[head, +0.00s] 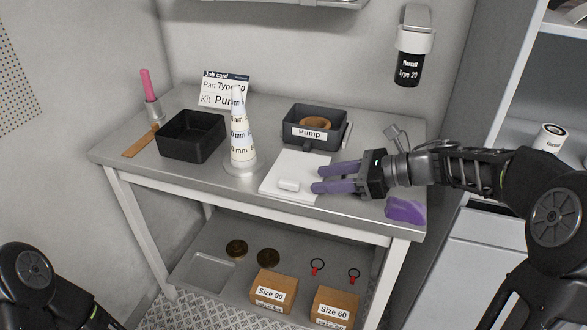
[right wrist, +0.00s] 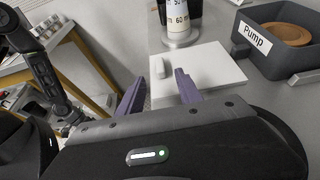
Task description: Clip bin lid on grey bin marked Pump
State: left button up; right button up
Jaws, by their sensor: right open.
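The grey bin marked Pump (head: 301,142) stands on the bench with its top open and a brown ring inside. It also shows in the right wrist view (right wrist: 262,62). The flat white bin lid (head: 301,165) lies in front of the bin, with a small white handle block (head: 288,185) on it. The lid also shows in the right wrist view (right wrist: 222,72). My right gripper (head: 315,178) has purple fingers, open and empty, pointing left over the lid's right part, just right of the handle. Whether the fingers touch the lid is unclear. My left gripper is out of view.
A white cone gauge (head: 241,140) stands left of the lid and a black open bin (head: 190,135) farther left. A job card (head: 222,90) stands behind. A purple cloth-like item (head: 405,209) lies at the bench's right front. The lower shelf (head: 215,272) holds boxes.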

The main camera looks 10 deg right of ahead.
aim_at(292, 182)
jog(key=shift+s, duration=0.15)
jog(key=shift+x, duration=1.4)
jog(key=x, duration=0.5)
jog(key=shift+r+p, duration=0.1)
jog(key=shift+p, duration=0.2)
jog(key=shift+c, duration=0.2)
grip_shut()
